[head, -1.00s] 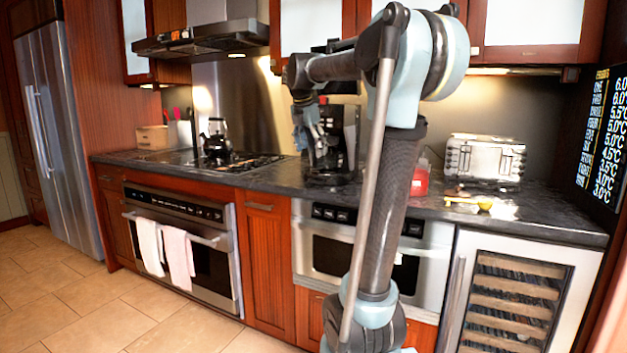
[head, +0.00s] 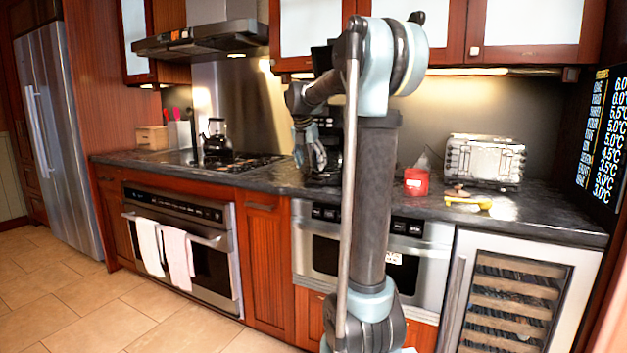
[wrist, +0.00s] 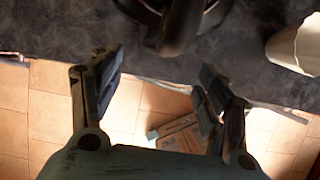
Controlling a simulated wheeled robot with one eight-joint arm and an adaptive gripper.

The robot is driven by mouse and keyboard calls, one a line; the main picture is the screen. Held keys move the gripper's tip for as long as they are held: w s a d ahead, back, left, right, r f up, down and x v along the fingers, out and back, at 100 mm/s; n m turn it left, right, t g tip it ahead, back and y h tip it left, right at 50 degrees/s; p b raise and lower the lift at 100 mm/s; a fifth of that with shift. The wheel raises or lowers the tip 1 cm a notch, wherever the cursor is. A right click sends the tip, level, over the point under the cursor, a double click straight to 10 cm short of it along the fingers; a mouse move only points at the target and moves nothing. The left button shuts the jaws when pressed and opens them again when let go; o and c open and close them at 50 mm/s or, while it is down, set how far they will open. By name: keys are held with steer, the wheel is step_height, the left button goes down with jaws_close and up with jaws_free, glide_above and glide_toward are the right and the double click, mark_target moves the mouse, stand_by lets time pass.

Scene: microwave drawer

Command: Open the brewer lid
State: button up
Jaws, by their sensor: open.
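The black brewer (head: 330,123) stands on the counter in the head view, largely hidden behind my arm. A dark flat piece (head: 321,60) shows above it beside my arm; I cannot tell whether it is the raised lid or part of my arm. My gripper (head: 312,153) is low in front of the brewer, near counter height. In the wrist view my gripper (wrist: 160,68) is open with nothing between its fingers. A dark rounded part (wrist: 178,25), probably of the brewer, lies just beyond the fingertips at the top edge.
A kettle (head: 215,137) stands on the stove to the left. A red container (head: 417,181), a yellow item (head: 469,201) and a silver toaster (head: 484,160) are to the right. A pale cup-like object (wrist: 296,46) is at the wrist view's right. The floor in front is clear.

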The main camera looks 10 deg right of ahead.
steer(key=x, duration=0.7)
steer(key=shift+w+f, duration=0.1)
